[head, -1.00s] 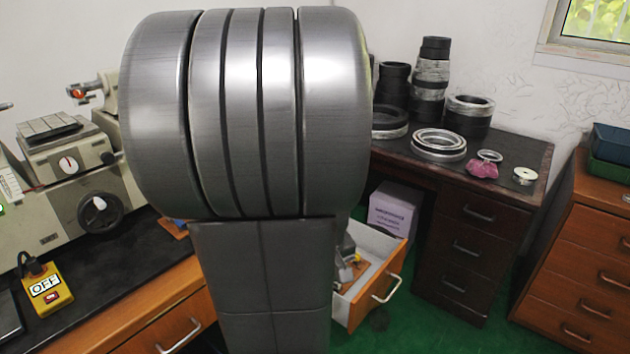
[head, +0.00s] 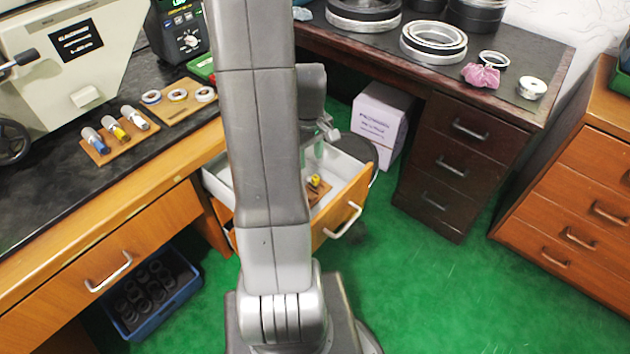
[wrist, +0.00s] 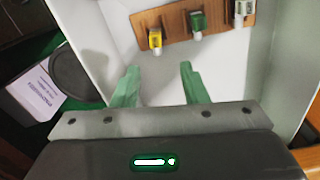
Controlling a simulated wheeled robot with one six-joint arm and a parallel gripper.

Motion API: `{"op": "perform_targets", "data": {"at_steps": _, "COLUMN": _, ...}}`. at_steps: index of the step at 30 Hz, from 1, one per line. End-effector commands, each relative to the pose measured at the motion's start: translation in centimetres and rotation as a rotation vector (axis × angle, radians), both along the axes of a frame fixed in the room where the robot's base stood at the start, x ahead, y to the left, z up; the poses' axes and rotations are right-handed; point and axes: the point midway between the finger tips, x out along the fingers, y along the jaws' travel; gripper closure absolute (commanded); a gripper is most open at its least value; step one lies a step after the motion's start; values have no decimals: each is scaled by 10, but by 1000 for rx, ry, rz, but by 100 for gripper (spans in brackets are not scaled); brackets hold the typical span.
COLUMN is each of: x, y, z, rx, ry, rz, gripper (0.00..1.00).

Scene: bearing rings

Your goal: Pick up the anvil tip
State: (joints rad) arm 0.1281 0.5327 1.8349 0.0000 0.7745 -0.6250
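My gripper (wrist: 157,78) is open and empty, its two green fingers spread inside the open white-lined drawer (head: 341,208). In the head view my gripper (head: 326,130) is partly hidden by my arm, above that drawer. In the wrist view a wooden holder (wrist: 178,26) lies on the drawer floor beyond the fingertips. It carries a yellow piece (wrist: 155,40), a green piece (wrist: 197,22) and a grey-white piece (wrist: 241,12), each with a pale end. The fingers touch none of them. I cannot tell which piece is the anvil tip.
The drawer walls stand close around my gripper. A white box (head: 380,118) stands beside the dark desk (head: 470,130) on the green floor. The left bench has a wooden board (head: 115,140) with several coloured pieces. A blue crate (head: 155,300) sits under it.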

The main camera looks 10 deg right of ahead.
Motion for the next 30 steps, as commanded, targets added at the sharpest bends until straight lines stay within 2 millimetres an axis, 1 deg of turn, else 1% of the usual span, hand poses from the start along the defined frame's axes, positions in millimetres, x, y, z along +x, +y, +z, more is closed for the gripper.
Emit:
{"op": "perform_targets", "data": {"at_steps": 1, "x": -1, "y": 0, "z": -11, "rx": 1, "ry": 5, "rz": 0, "gripper": 60}}
{"op": "perform_targets", "data": {"at_steps": 3, "x": -1, "y": 0, "z": -20, "rx": 0, "ry": 4, "rz": 0, "gripper": 60}}
{"op": "perform_targets", "data": {"at_steps": 10, "x": -2, "y": -2, "z": -35, "rx": 0, "ry": 1, "rz": -1, "gripper": 60}}
{"op": "perform_targets", "data": {"at_steps": 15, "x": -9, "y": -10, "z": -60, "rx": 1, "ry": 5, "rz": -2, "gripper": 60}}
{"op": "perform_targets", "data": {"at_steps": 18, "x": -8, "y": -10, "z": -72, "rx": 0, "ry": 2, "rz": -1, "gripper": 60}}
{"op": "perform_targets", "data": {"at_steps": 22, "x": -8, "y": -10, "z": -80, "rx": 0, "ry": 1, "rz": 0, "gripper": 60}}
{"op": "perform_targets", "data": {"at_steps": 29, "x": -8, "y": -10, "z": -80, "rx": 0, "ry": 0, "rz": 0, "gripper": 60}}
{"op": "perform_targets", "data": {"at_steps": 30, "x": -8, "y": -10, "z": -80, "rx": 0, "ry": 0, "rz": 0, "gripper": 68}}
